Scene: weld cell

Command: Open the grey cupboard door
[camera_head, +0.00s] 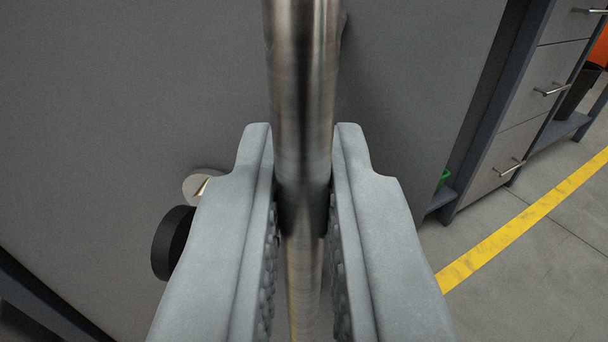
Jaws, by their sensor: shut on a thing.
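The grey cupboard door (150,90) fills most of the camera_head view as a flat grey panel. A round metal bar handle (303,80) runs upright down the middle of the view in front of the panel. My gripper (302,200) is shut on the handle, with one finger on each side of it. A round metal lock (198,187) sits on the panel left of my gripper, partly hidden by the left finger. A black round knob or cap (172,243) is just below it. Whether the door stands ajar cannot be told.
A grey drawer unit (545,90) with bar handles stands at the right. A yellow floor line (530,215) crosses the grey concrete floor (545,275) at the lower right, where the floor is clear. A dark bin and something orange show at the right edge.

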